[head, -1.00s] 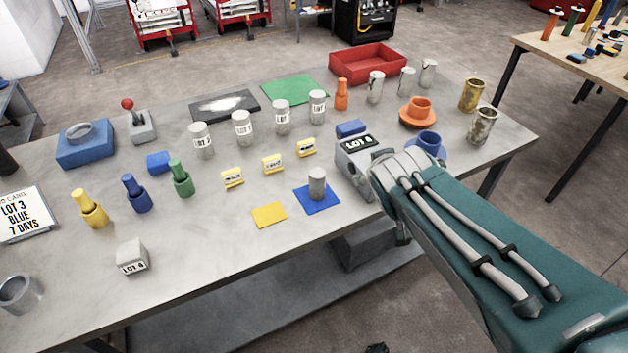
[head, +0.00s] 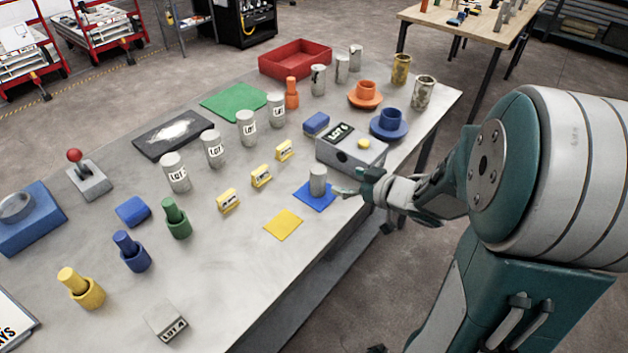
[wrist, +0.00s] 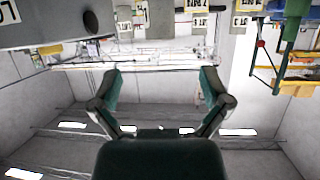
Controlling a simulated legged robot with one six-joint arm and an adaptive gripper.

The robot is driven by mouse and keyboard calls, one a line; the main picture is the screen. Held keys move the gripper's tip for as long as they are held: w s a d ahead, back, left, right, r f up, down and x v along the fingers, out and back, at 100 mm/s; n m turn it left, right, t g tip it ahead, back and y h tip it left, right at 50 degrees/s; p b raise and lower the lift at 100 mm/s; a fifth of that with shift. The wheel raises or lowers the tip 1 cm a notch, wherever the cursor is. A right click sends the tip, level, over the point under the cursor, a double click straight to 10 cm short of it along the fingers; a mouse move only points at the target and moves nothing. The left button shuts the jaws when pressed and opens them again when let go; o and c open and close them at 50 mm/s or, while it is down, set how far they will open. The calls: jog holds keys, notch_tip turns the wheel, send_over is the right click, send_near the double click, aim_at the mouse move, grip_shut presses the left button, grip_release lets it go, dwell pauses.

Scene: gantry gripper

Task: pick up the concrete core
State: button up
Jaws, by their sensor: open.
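A plain grey concrete core (head: 317,180) stands upright on a blue square mat (head: 305,197) near the front edge of the table. My gripper (head: 352,182) is open and empty just to its right in the head view, with a small gap to the core. In the wrist view my two fingers (wrist: 160,75) are spread wide with nothing held between them. I cannot make out the core on its blue mat in the wrist view.
A grey box (head: 350,152) marked LOT 6 stands close behind my gripper. Several labelled grey cylinders (head: 247,128) and yellow tags (head: 261,176) stand farther back. A yellow square (head: 283,223) lies flat nearby. Bare tabletop (head: 235,262) is in front.

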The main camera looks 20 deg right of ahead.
aim_at(321, 168)
jog(key=shift+w+f, duration=0.3)
jog(key=shift+w, duration=0.35)
jog(key=shift+w+f, duration=0.3)
jog(key=shift+w, duration=0.3)
jog(key=w+a, duration=0.1)
jog(key=w+a+f, duration=0.1)
jog(key=w+a, duration=0.1)
jog(key=w+a+f, duration=0.1)
jog(key=a, duration=0.1)
jog(key=shift+w+a, duration=0.15)
jog(key=shift+w, duration=0.25)
jog(key=shift+w+d+f, duration=0.1)
jog(key=shift+w+d, duration=0.15)
jog(key=shift+d, duration=0.5)
jog(key=shift+c, duration=1)
jog(key=shift+a, duration=0.6)
grip_shut()
